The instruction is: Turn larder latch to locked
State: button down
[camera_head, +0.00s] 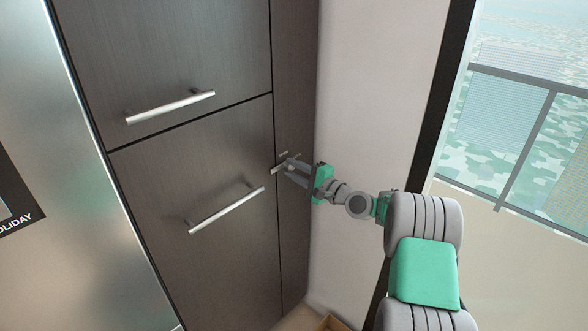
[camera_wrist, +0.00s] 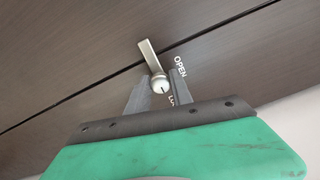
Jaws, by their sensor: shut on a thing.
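The larder latch is a small metal bar (camera_wrist: 148,58) with a round white knob (camera_wrist: 159,84) at its near end, in the wrist view. The bar lies across the dark seam between two panels. The word OPEN (camera_wrist: 180,66) is printed to the right of the latch. A second label (camera_wrist: 172,100), below it, is mostly hidden by a finger. My gripper (camera_wrist: 160,90) has one finger on each side of the knob and is shut on it. In the head view my gripper (camera_head: 288,168) is at the latch (camera_head: 281,157) on the cabinet's right edge; details there are small.
The dark larder has an upper door with a bar handle (camera_head: 170,106) and a lower door with a bar handle (camera_head: 227,210), left of my gripper. A pale wall (camera_head: 365,75) stands close on the right, beside a window (camera_head: 520,110). A brown box (camera_head: 331,323) shows at the bottom.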

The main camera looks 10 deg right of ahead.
dwell(0.3)
jog(key=c, duration=1.1)
grip_release()
jog(key=b+v, duration=0.2)
jog(key=v, duration=0.5)
jog(key=shift+s+d, duration=0.25)
